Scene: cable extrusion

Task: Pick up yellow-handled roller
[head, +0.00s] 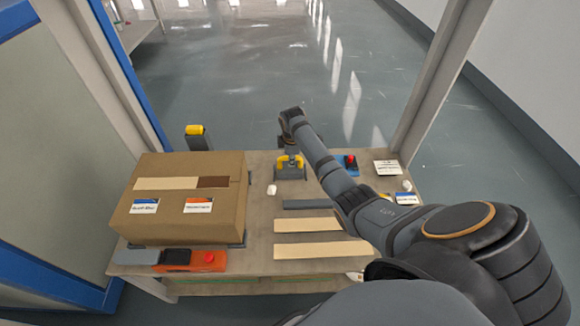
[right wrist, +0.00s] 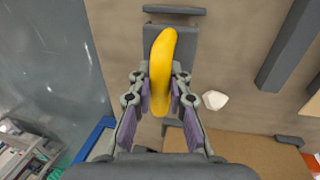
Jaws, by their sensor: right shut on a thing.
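The yellow-handled roller (head: 299,161) is near the far edge of the table, with its yellow handle up and a grey part below. Its curved yellow handle (right wrist: 162,62) runs lengthwise in the middle of the right wrist view. My right gripper (right wrist: 163,95) is shut on this handle, one finger on each side. In the head view my right gripper (head: 290,160) is small, below the bent end of the arm, and partly merges with the roller. Whether the roller is clear of the table I cannot tell. My left gripper is not in view.
A cardboard box (head: 190,226) fills the table's left side, with an orange unit with a red button (head: 190,260) before it. Pale strips (head: 320,249) and a grey bar (head: 310,204) lie mid-table. A white lump (right wrist: 215,100) is beside the roller. A blue red-buttoned unit (head: 345,168) stands right.

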